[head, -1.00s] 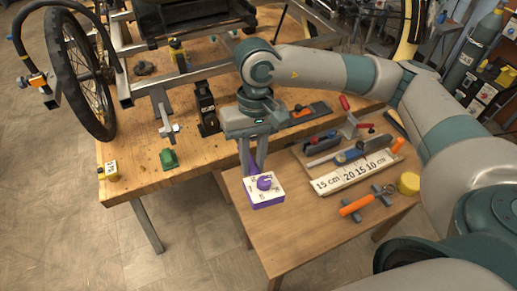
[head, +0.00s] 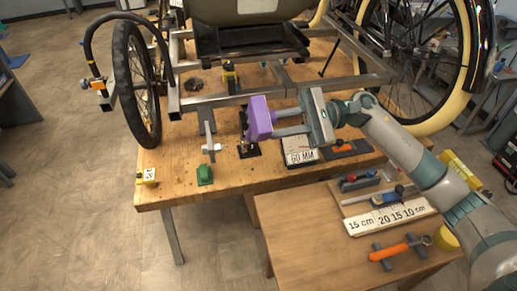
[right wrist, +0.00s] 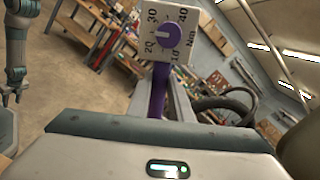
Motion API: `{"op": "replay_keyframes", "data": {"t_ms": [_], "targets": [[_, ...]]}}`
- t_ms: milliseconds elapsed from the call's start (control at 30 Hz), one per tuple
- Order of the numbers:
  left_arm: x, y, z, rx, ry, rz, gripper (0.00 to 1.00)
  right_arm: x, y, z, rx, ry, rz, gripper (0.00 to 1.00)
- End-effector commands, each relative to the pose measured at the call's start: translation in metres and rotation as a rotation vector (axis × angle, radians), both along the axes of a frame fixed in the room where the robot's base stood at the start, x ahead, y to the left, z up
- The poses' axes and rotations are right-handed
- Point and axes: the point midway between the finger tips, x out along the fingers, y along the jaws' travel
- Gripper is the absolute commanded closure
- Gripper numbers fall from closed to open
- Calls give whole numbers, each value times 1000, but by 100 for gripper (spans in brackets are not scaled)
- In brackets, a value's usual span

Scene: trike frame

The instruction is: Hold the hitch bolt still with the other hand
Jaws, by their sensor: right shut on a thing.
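My right gripper (head: 277,124) is shut on a purple tool (head: 260,115) and holds it above the workbench, in front of the trike frame. The right wrist view shows the tool's white dial face (right wrist: 168,30), marked in Nm, with a purple knob. A grey bracket (head: 209,128) stands at the bench's front left of the tool, with a small silver part (head: 212,148) that looks like a bolt. I cannot be sure that it is the hitch bolt. My left gripper is out of the head view; in the right wrist view it (right wrist: 14,94) hangs small at the left, apart from the tool.
A black holder (head: 250,154) lies below the purple tool.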

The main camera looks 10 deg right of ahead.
Motion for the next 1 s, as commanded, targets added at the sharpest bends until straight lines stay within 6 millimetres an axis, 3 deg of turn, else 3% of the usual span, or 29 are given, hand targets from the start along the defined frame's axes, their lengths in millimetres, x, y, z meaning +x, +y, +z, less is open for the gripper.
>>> {"op": "replay_keyframes", "data": {"t_ms": [567, 1000], "targets": [[0, 0, 0, 0, 0, 0, 60, 5, -5, 3, 20, -1, -21, 100], [0, 0, 0, 0, 0, 0, 60, 5, 19, 3, 19, -3, -20, 100]]}}
